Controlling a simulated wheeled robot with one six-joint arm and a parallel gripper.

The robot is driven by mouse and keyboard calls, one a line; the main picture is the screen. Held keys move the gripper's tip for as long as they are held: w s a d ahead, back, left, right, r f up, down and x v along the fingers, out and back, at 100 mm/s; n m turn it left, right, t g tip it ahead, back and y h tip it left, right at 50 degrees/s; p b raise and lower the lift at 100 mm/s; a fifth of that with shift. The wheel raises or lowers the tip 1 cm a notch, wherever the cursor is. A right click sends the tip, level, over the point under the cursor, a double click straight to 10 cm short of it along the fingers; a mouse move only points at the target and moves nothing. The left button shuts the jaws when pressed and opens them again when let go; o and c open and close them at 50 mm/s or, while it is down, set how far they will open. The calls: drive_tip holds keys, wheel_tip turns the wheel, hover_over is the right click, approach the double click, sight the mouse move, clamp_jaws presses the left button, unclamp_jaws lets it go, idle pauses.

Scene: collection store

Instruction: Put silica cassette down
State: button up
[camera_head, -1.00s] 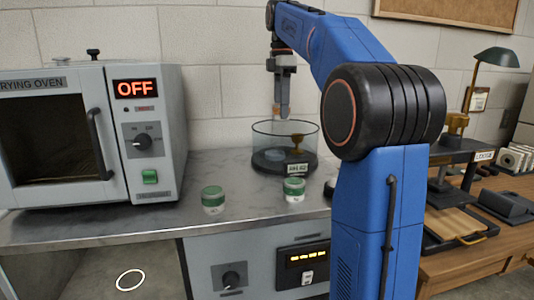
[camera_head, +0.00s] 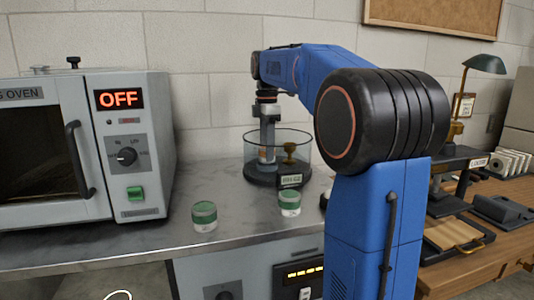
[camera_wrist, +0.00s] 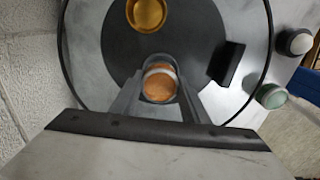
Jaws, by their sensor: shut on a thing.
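My gripper (camera_head: 267,150) points down inside the round glass vessel (camera_head: 278,138) on the grey worktop. In the wrist view my gripper (camera_wrist: 159,95) is shut on a small round cassette with an orange top (camera_wrist: 159,86), which I take for the silica cassette. It is held above or at the vessel's dark inner floor; I cannot tell whether it touches. A brass-coloured piece (camera_head: 289,151) stands inside the vessel, to the right of my gripper, and shows in the wrist view (camera_wrist: 147,13). A small display (camera_head: 291,180) sits at the vessel's front.
The drying oven (camera_head: 80,150) reads OFF at left. A wooden bench (camera_head: 500,230) with a press and lamp is at right. Worktop between oven and vessel is clear.

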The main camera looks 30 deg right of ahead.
drive_tip(key=shift+f, duration=0.7)
drive_tip(key=shift+s+f, duration=0.1)
drive_tip(key=shift+f, duration=0.55)
drive_tip(key=o, duration=1.1)
drive_tip(key=shift+f, duration=0.1)
wheel_tip(320, 180, up, 14)
drive_tip(key=shift+f, duration=0.25)
